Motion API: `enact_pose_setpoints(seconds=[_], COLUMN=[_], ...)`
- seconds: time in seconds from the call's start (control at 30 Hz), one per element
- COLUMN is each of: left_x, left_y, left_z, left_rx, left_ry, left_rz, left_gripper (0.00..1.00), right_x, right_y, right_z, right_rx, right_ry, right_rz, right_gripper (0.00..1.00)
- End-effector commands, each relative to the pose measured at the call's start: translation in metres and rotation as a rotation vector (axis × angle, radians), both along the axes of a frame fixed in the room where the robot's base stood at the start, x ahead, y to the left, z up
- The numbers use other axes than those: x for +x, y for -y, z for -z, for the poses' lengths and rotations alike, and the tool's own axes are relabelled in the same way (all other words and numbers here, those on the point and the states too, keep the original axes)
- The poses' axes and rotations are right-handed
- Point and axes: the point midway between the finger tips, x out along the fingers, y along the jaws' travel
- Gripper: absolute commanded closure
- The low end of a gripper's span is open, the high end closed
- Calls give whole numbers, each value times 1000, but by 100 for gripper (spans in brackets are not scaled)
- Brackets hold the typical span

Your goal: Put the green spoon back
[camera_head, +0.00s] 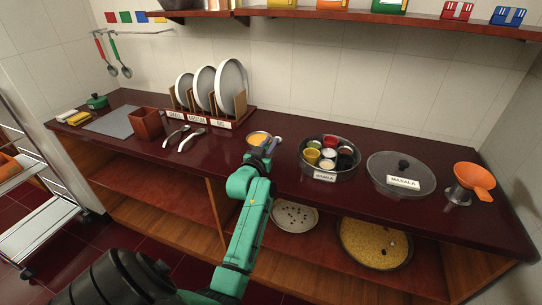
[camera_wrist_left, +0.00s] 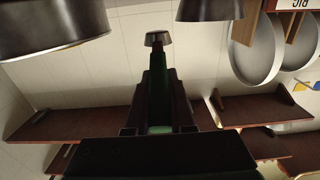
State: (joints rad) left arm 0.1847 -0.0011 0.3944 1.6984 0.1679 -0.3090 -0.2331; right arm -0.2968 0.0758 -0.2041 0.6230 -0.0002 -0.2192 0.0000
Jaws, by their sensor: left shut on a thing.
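My left gripper (camera_head: 268,148) is over the counter's middle, beside a small bowl of orange-yellow food (camera_head: 258,139). In the left wrist view it is shut on a green-handled spoon (camera_wrist_left: 157,88). The spoon's metal end (camera_wrist_left: 156,39) points away from the jaws. In the head view the gripper hides most of this spoon. A green-handled utensil (camera_head: 113,49) and a red-handled one (camera_head: 100,47) hang from the wall rail (camera_head: 140,33) at the back left. Coloured tags are on the wall above the rail. My right gripper is not in view.
Left are a plate rack (camera_head: 235,121), two loose silver utensils (camera_head: 190,140), a brown box (camera_head: 147,124) and a grey board (camera_head: 110,124).

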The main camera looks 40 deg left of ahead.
Motion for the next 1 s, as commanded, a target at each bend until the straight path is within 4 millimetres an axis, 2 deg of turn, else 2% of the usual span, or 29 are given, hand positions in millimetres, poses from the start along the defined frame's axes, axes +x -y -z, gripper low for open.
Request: enact_pose_setpoints(seconds=[0.2, 0.27, 0.63, 0.67, 0.7, 0.73, 1.0], left_x=[0, 0, 0, 0, 0, 0, 0], left_y=[0, 0, 0, 0, 0, 0, 0], left_z=[40, 48, 54, 54, 53, 53, 53], left_rx=[0, 1, 2, 1, 1, 1, 1], left_ry=[-1, 0, 2, 2, 2, 2, 2], left_rz=[1, 0, 1, 1, 1, 1, 1], left_gripper=[100, 100, 100, 75, 59, 48, 48], right_x=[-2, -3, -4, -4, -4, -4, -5], right_y=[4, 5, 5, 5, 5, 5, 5], right_z=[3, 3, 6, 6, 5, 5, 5], right_rx=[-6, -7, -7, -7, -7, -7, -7], right_ry=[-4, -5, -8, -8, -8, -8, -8], right_rz=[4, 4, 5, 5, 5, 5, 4], right_gripper=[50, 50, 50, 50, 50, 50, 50])
